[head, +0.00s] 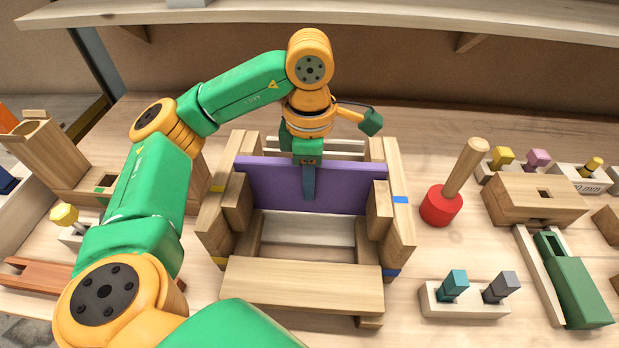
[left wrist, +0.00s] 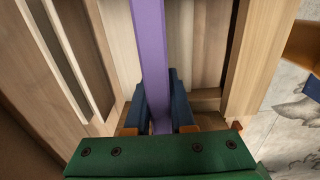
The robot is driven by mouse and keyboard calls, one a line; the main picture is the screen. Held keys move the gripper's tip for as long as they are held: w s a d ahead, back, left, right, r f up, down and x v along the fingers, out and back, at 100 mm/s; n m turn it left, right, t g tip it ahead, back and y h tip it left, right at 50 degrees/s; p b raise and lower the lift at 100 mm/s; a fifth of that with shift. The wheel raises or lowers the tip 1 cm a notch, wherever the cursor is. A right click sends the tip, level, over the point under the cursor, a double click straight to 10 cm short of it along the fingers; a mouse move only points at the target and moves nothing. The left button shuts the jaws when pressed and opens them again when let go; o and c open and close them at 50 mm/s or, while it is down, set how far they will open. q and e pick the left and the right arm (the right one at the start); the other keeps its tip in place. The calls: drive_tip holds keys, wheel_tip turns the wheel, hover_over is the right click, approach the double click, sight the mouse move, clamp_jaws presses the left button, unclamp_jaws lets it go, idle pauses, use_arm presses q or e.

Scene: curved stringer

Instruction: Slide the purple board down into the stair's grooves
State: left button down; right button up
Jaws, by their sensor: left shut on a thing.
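The purple board (head: 340,188) stands upright across the wooden stair (head: 302,285), between its two side pieces, in the head view. Its ends are close to the side pieces; whether they sit in the grooves I cannot tell. My left gripper (head: 308,180) comes down from above and is shut on the middle of the board's top edge. In the left wrist view the board (left wrist: 149,60) runs between the two dark fingers of the gripper (left wrist: 158,115). My right gripper is not in view.
A red mallet (head: 441,205) with a wooden handle stands right of the stair. A block with teal and grey pegs (head: 465,299) lies at front right. A green and wood piece (head: 570,280) lies farther right. A shelf (head: 340,16) spans the back.

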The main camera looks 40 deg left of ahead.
use_arm(q)
drive_tip(key=shift+f+b, duration=1.05)
drive_tip(key=shift+f, duration=0.2)
drive_tip(key=c, duration=0.7)
unclamp_jaws()
drive_tip(key=shift+r, duration=0.1)
wheel_tip(320, 180, up, 7)
drive_tip(key=p, duration=0.3)
